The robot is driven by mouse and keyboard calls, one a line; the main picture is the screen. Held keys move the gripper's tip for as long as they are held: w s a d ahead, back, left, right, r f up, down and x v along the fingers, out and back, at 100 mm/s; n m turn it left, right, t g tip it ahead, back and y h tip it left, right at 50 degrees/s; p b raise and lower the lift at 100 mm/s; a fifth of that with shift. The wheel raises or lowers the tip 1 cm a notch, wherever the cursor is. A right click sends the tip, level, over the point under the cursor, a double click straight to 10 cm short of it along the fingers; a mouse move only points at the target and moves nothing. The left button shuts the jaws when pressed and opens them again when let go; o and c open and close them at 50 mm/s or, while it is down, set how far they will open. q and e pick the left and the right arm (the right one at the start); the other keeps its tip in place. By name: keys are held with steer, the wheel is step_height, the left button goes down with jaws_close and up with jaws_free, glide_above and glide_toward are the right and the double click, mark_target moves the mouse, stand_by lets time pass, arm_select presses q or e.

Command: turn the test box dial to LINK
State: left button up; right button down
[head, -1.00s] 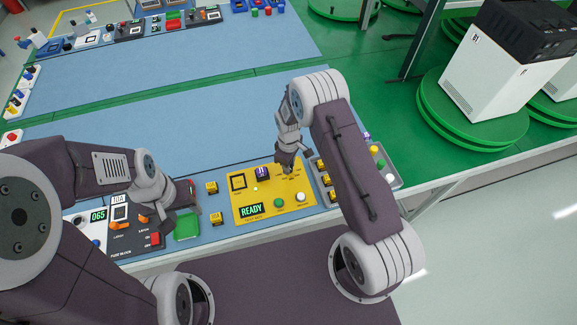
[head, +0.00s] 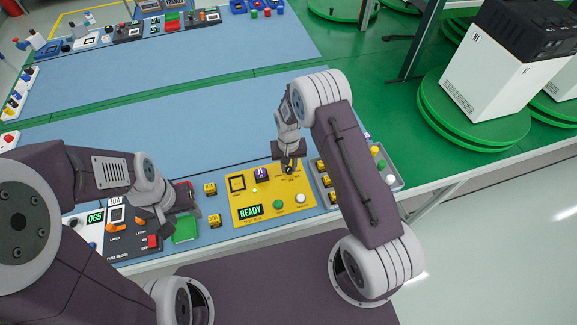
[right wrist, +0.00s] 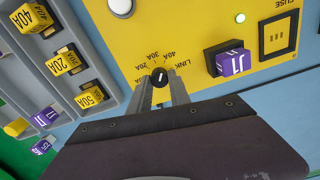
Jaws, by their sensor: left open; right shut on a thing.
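The yellow test box (head: 240,211) lies on the near blue bench, its green display (head: 250,211) reading READY. Its black dial (right wrist: 160,77) shows in the right wrist view between my fingertips, with 30A, 40A and LINK printed around it. A white line marks the dial's top; I cannot tell exactly which label it points at. My right gripper (head: 288,168) is shut on the dial, and its fingers show in the right wrist view (right wrist: 163,90). My left gripper (head: 165,214) is open beside the box, above the fuse block (head: 125,245).
A grey tray (right wrist: 95,55) of yellow and purple fuses stands beside the box. Loose yellow fuses (head: 210,189) lie left of it.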

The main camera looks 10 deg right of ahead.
mark_target(289, 168)
steer(key=m, duration=1)
steer(key=shift+s+d+b, duration=0.1)
steer(key=shift+b, duration=0.2)
steer(key=shift+m, duration=0.5)
steer(key=c, duration=1.2)
jaws_free()
step_height(289, 168, up, 9)
steer(key=shift+b, duration=0.35)
